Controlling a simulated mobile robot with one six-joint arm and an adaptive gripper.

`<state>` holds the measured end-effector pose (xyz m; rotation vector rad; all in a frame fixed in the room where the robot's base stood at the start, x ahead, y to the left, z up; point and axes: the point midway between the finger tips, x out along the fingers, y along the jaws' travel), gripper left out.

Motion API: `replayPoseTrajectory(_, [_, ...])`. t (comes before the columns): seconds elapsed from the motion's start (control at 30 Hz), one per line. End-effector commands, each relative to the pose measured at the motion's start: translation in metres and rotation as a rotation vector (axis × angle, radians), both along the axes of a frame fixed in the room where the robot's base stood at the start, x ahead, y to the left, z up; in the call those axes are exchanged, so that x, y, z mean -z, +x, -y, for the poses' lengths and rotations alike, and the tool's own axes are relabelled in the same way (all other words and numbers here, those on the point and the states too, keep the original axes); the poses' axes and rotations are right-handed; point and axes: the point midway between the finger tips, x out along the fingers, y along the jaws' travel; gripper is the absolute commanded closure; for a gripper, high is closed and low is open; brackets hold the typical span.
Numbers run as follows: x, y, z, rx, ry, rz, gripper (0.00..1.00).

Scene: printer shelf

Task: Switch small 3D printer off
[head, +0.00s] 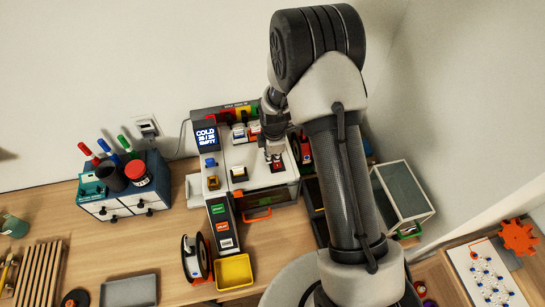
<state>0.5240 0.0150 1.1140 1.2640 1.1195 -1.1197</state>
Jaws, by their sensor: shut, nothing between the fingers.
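A black and yellow control (238,174) sits on the white top. My gripper (276,167) is shut and points down at the printer's top right. A small red part shows at its fingertips; contact cannot be told. My arm hides some of the printer's right side.
A blue drawer box (125,205) with pens stands left. A spool (193,259) and yellow tray (234,272) stand in front of the printer. A glass-topped box (408,190) is right of my arm. A grey tray (129,290) lies front left.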

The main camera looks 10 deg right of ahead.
Motion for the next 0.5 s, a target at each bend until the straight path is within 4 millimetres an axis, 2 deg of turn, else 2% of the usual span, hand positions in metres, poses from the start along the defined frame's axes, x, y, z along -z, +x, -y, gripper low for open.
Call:
replayPoseTrajectory(0.3, [0.0012, -0.0012, 0.0000, 0.000, 0.000, 0.000, 1.00])
replayPoseTrajectory(0.5, [-0.0002, -0.0094, 0.0000, 0.000, 0.000, -0.002, 1.00])
